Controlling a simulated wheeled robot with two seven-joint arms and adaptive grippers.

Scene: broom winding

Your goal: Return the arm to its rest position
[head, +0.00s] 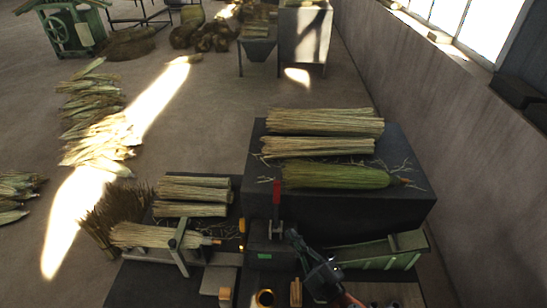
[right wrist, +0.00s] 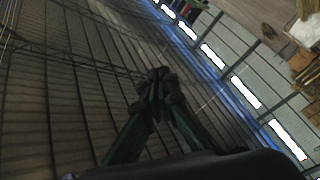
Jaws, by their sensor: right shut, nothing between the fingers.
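My right gripper (head: 293,236) shows at the bottom centre of the head view, with its arm coming in from the bottom edge. It points up and left, near the front edge of the dark block and right of the red-handled clamp. In the right wrist view its fingers (right wrist: 158,82) meet at the tips, with nothing between them. That view looks up past the fingers toward the roof and windows. My left gripper is in neither view.
A dark block (head: 410,200) carries straw bundles (head: 325,122) and a green bundle (head: 335,176). A red-handled clamp (head: 276,194) stands at its front. A green trough (head: 375,252) lies right of my gripper. A broom (head: 150,236) lies left. Open floor (head: 200,120) extends beyond.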

